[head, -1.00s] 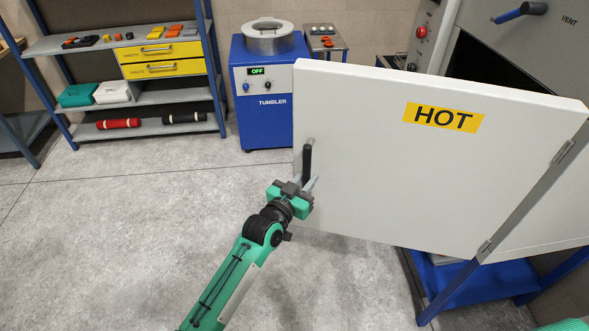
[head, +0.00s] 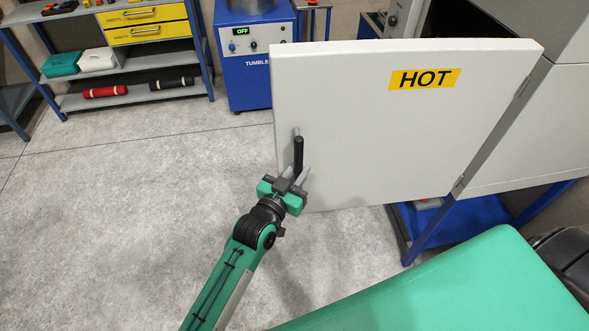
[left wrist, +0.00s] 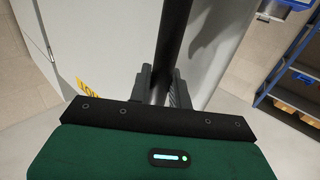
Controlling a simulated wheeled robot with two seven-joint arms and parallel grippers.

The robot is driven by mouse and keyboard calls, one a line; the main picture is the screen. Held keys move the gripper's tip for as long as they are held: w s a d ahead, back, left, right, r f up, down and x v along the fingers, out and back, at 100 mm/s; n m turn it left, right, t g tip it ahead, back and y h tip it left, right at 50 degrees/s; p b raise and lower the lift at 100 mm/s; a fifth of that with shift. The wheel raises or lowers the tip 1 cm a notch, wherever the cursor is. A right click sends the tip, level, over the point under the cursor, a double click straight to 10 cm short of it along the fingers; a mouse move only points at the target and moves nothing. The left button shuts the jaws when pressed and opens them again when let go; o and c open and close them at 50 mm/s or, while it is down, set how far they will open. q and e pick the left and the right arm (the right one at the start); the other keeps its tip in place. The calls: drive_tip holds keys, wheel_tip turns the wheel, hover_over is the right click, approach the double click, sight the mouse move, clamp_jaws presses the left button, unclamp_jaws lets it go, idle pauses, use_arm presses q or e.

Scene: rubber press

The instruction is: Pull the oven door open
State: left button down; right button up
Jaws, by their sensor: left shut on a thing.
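The oven door (head: 385,135) is a large light grey panel with a yellow HOT label (head: 424,79). It stands swung out from the oven body (head: 535,130), with hinges on its right edge. A black upright bar handle (head: 298,155) sits near its left edge. My left gripper (head: 292,175) is shut on the handle's lower part. In the left wrist view, the black handle (left wrist: 174,40) runs between the two grey fingers (left wrist: 160,85). My right gripper is not in view.
A blue tumbler (head: 249,75) stands behind the door. A blue shelf rack (head: 130,100) with yellow drawers stands at the far left. A blue stand (head: 450,220) supports the oven. The grey floor (head: 110,230) at left is clear. A green part of mine fills the lower right.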

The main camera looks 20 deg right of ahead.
use_arm(q)
drive_tip(key=c, duration=1.3)
unclamp_jaws()
drive_tip(key=shift+d, duration=0.1)
drive_tip(key=shift+s+a+f, duration=0.1)
drive_tip(key=shift+s+a, duration=0.1)
drive_tip(key=shift+a, duration=0.05)
drive_tip(key=b+v, duration=0.4)
drive_tip(key=v, duration=0.9)
drive_tip(key=shift+s, duration=0.15)
